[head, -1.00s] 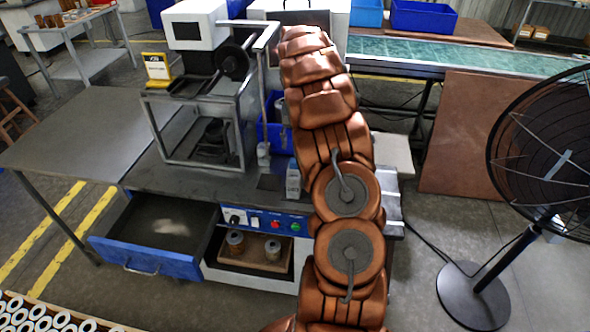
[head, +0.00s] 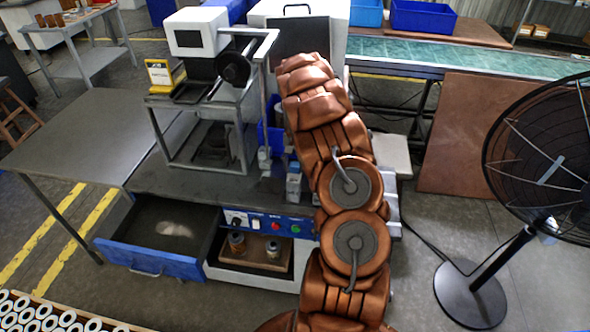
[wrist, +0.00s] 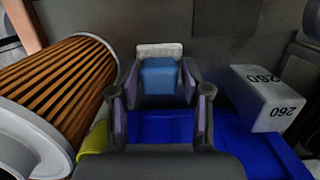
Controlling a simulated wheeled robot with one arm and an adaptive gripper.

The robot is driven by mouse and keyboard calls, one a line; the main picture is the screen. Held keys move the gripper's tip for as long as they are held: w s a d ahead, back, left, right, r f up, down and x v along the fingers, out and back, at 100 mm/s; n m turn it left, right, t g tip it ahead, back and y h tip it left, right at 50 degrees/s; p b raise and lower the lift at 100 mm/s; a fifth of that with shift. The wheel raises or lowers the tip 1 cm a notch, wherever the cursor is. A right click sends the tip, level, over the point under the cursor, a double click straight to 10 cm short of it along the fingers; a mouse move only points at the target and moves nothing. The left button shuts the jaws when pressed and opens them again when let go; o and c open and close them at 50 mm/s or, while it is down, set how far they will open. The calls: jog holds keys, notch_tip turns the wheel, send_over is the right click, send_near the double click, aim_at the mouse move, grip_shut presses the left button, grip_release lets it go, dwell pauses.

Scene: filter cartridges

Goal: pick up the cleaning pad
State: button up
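The cleaning pad seems to be the small block with a blue face and a pale upper edge (wrist: 160,76), in the middle of the wrist view. My gripper (wrist: 161,80) has one finger on each side of it, with little or no visible gap. Whether the fingers press on the pad or only stand beside it I cannot tell. In the head view my own arm hides the gripper and the pad.
A pleated filter cartridge (wrist: 62,85) lies close on the left, a white box marked 260 (wrist: 262,98) on the right. Blue surface (wrist: 235,140) lies below. The head view shows a bench with an open drawer (head: 150,262) and a fan (head: 545,160).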

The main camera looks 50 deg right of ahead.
aim_at(295, 164)
grip_shut()
jog(key=shift+r, duration=0.1)
notch_tip(295, 164, up, 10)
jog(key=b, duration=0.3)
dwell(0.3)
jog(key=shift+c, duration=1.3)
grip_release()
jog(key=c, duration=0.4)
